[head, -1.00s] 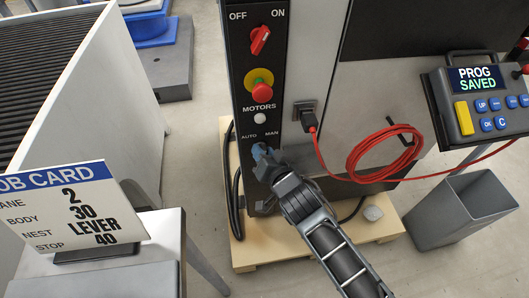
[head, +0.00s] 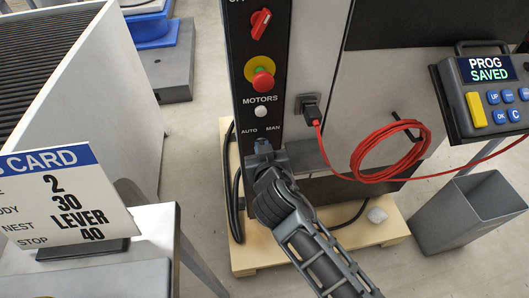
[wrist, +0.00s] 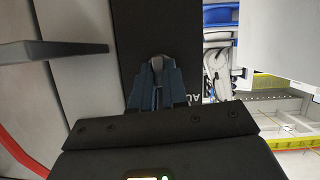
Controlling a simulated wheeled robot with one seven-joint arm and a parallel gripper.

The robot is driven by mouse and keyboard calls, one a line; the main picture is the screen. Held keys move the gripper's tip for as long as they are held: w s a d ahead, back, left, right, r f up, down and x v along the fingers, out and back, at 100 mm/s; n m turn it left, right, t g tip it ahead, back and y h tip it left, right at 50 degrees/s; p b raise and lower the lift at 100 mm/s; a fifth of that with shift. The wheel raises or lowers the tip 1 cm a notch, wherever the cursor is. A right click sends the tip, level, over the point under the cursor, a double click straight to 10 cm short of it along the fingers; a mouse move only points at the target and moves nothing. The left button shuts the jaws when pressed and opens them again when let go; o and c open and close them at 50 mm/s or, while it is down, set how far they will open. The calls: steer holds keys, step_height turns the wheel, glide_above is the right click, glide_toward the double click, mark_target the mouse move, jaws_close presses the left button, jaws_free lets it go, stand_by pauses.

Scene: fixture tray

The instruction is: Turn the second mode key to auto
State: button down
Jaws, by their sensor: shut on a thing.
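The black control panel (head: 272,128) carries the AUTO and MAN labels (head: 261,131) of a mode key switch. My gripper (head: 263,146) is at the panel just below these labels. In the wrist view my gripper (wrist: 157,85) has its blue fingers closed on the grey mode key (wrist: 157,63), which shows only in part between the fingertips. In the head view the fingers hide the key, so I cannot read its exact setting there. Only one AUTO and MAN pair is in view.
Above are a red rotary switch (head: 261,23), a red stop button (head: 263,81) and a white MOTORS button (head: 261,111). A red cable (head: 390,160) hangs at right. A pendant (head: 490,95) reads PROG SAVED. A job card (head: 65,195) and grey bin (head: 470,210) stand nearby.

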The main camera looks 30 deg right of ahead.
steer(key=n+h+b, duration=0.1)
steer(key=n+h, duration=0.1)
steer(key=n, duration=0.1)
steer(key=shift+w+b, duration=0.3)
steer(key=shift+b, duration=0.1)
steer(key=shift+g, duration=0.3)
steer(key=c, duration=1.2)
jaws_free()
steer(key=shift+s+a, duration=0.1)
steer(key=shift+o, duration=0.3)
steer(key=v, duration=0.8)
steer(key=shift+a+f, duration=0.15)
